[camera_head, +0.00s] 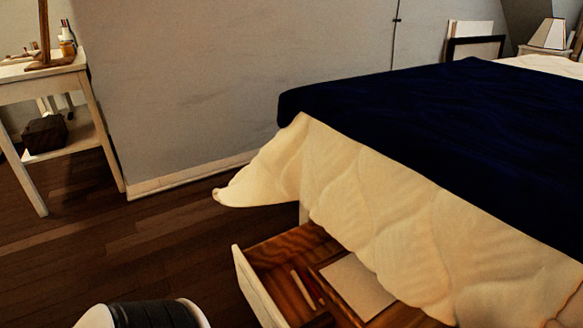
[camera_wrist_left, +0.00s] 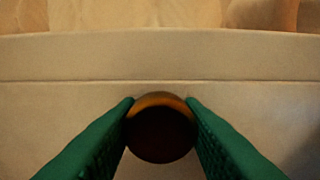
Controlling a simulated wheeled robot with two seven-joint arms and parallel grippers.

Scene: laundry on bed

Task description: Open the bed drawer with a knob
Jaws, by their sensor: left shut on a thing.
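The bed drawer (camera_head: 258,290) stands pulled out from under the bed in the head view, with its wooden inside showing. A flat pale item and small sticks lie in it. In the left wrist view, the round dark knob (camera_wrist_left: 161,128) sits on the pale drawer front (camera_wrist_left: 60,100). My left gripper (camera_wrist_left: 161,112) has its green fingers shut on the knob, one on each side. In the head view only part of my arm shows at the bottom left; the left fingers are out of that view. My right gripper is in neither view.
The bed carries a dark blue blanket (camera_head: 430,110) and a cream cover (camera_head: 370,200) that hangs over the drawer's back part. A white side table (camera_head: 50,85) stands at the left by the wall. Wooden floor (camera_head: 160,235) between them is clear.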

